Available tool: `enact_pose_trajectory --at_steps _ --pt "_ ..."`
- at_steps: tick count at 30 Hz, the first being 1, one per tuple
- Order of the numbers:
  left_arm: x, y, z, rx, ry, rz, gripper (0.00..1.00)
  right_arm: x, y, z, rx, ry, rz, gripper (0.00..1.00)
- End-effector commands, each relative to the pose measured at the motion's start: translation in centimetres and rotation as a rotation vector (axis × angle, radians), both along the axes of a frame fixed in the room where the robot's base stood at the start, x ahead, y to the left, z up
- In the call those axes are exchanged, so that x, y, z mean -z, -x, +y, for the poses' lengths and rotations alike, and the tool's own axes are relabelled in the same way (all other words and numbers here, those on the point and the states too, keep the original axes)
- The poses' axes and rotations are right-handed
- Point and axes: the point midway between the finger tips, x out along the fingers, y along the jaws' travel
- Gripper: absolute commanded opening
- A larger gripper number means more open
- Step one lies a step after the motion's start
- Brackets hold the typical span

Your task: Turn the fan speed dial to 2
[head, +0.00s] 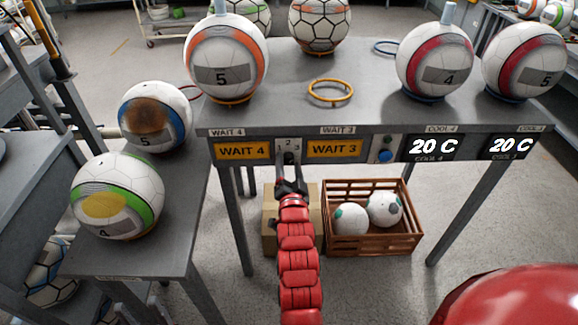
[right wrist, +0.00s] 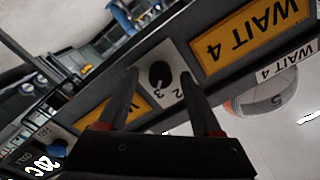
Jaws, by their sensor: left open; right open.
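The fan speed dial is a round black knob (right wrist: 160,73) on a pale plate in the right wrist view. My left gripper is not in view.
A blue button (head: 385,156) and two 20 C displays (head: 433,147) are right of the dial on the grey table's (head: 370,115) front. Several balls stand on the table. A wooden crate (head: 372,243) with two balls and a cardboard box (head: 271,233) are below.

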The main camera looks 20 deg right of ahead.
Motion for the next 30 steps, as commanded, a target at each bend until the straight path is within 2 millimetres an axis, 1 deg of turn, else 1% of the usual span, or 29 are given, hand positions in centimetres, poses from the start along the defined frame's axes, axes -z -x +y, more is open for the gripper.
enact_pose_trajectory --at_steps 2,3,5,6,13,23,30 --pt "0.0 0.0 0.0 0.0 0.0 0.0 0.5 0.02 0.01 0.03 0.0 0.0 0.0 0.66" --pt "0.0 0.0 0.0 0.0 0.0 0.0 0.5 0.0 0.01 0.03 0.0 0.0 0.0 0.59" --pt "0.0 0.0 0.0 0.0 0.0 0.0 0.5 0.01 0.01 0.04 -0.001 0.0 0.001 0.48" --pt "0.0 0.0 0.0 0.0 0.0 0.0 0.5 0.01 0.02 0.05 -0.001 0.0 0.001 0.41" --pt "0.0 0.0 0.0 0.0 0.0 0.0 0.5 0.02 0.02 0.05 -0.001 0.0 0.001 0.0" --pt "0.02 0.0 0.0 0.0 0.0 0.0 0.5 0.04 0.02 0.07 -0.001 0.017 0.006 0.0" --pt "0.08 0.0 0.0 0.0 0.0 0.0 0.5 0.07 0.02 0.09 -0.003 0.118 0.035 0.0"
